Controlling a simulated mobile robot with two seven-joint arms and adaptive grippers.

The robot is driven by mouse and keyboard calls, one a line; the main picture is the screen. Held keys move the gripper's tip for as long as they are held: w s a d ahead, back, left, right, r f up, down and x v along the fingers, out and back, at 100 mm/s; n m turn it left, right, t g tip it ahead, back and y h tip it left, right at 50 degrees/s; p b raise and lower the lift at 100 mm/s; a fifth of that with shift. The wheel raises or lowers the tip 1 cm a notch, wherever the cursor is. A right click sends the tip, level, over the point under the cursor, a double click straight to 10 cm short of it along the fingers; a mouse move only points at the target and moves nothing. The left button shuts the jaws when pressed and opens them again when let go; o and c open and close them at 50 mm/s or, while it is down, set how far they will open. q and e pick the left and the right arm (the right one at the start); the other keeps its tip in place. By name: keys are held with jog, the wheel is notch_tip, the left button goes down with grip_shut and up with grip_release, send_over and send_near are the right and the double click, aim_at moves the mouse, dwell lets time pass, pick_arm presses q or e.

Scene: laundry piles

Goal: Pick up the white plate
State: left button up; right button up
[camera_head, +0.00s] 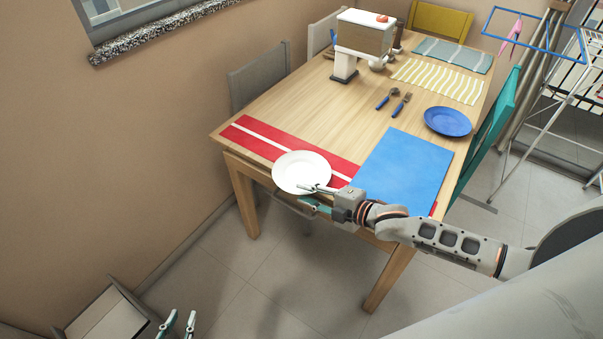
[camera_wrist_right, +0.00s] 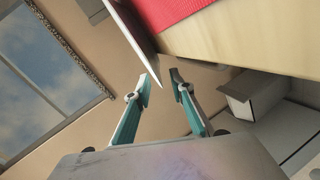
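The white plate (camera_head: 301,172) lies at the table's near edge, partly over the red striped mat (camera_head: 262,141), its front rim reaching past the edge. My right gripper (camera_head: 314,196) is at the plate's front right rim, one finger above rim height and one below. In the right wrist view the plate (camera_wrist_right: 138,42) shows nearly edge-on, and its rim tip reaches between the tips of the open right gripper (camera_wrist_right: 162,88). Contact cannot be told. My left gripper (camera_head: 179,324) is open and empty at the bottom left, away from the table.
A blue mat (camera_head: 405,171) lies right of the plate, beneath my right arm's reach. A blue plate (camera_head: 447,121), spoon and fork (camera_head: 401,103), and a white-topped stand (camera_head: 345,62) are farther back. Chairs surround the table (camera_head: 300,100). A drying rack (camera_head: 545,110) stands right.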

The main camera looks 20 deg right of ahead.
grip_shut()
